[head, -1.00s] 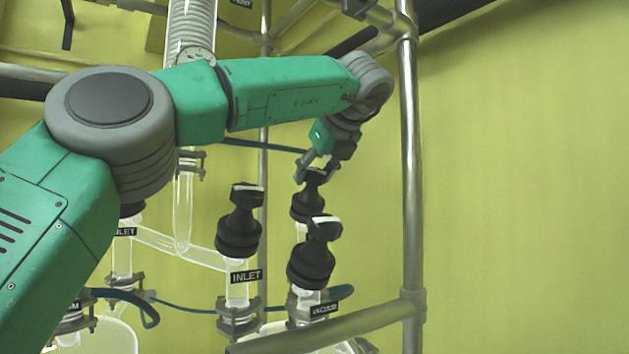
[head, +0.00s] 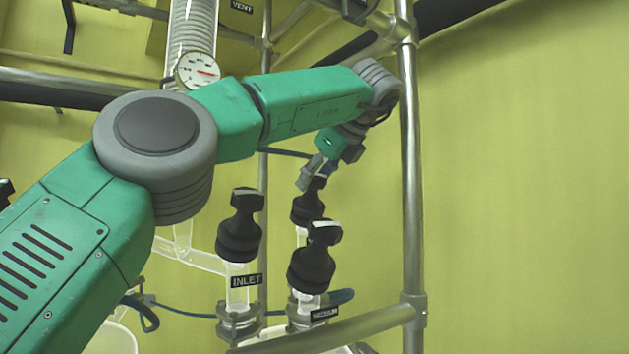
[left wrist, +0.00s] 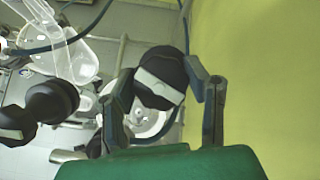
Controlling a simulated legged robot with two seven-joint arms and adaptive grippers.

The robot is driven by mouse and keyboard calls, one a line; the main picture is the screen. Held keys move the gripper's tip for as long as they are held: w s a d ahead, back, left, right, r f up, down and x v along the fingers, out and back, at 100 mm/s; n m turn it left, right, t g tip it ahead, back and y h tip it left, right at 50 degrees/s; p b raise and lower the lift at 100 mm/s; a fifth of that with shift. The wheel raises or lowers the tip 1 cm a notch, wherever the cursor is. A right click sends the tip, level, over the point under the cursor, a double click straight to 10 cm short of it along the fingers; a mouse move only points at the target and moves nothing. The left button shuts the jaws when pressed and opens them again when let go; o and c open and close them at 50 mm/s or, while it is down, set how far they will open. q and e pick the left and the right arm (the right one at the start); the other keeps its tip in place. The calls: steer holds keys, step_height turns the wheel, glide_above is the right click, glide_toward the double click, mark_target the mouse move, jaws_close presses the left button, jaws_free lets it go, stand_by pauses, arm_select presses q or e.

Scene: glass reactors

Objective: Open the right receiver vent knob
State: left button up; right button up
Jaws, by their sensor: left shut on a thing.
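The rear black knob (head: 308,207) stands upright on a glass neck, behind two other black knobs. Its label is hidden, so I cannot read whether it is the vent. My left gripper (head: 314,178) reaches it from above and is shut on its top handle. In the left wrist view, the fingers (left wrist: 161,84) stand on both sides of the knob's handle with its pale strip (left wrist: 158,84). My right gripper is not in view.
A front black knob (head: 312,262) and the INLET knob (head: 240,228) stand close by. A vertical metal post (head: 411,180) rises right of the gripper, and a rail (head: 330,330) crosses in front. A round gauge (head: 198,70) is behind my arm.

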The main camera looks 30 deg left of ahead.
mark_target(321, 176)
arm_select(q)
steer(key=shift+r, duration=0.15)
steer(key=o, duration=1.1)
steer(key=shift+c, duration=0.2)
steer(key=shift+o, duration=0.5)
steer(key=shift+w+d, duration=0.1)
steer(key=shift+w, duration=0.05)
steer(key=shift+d, duration=0.2)
steer(key=v, duration=0.5)
steer(key=shift+d, duration=0.35)
steer(key=s+d, duration=0.4)
steer(key=d, duration=0.6)
steer(key=shift+d, duration=0.25)
steer(key=shift+a, duration=0.1)
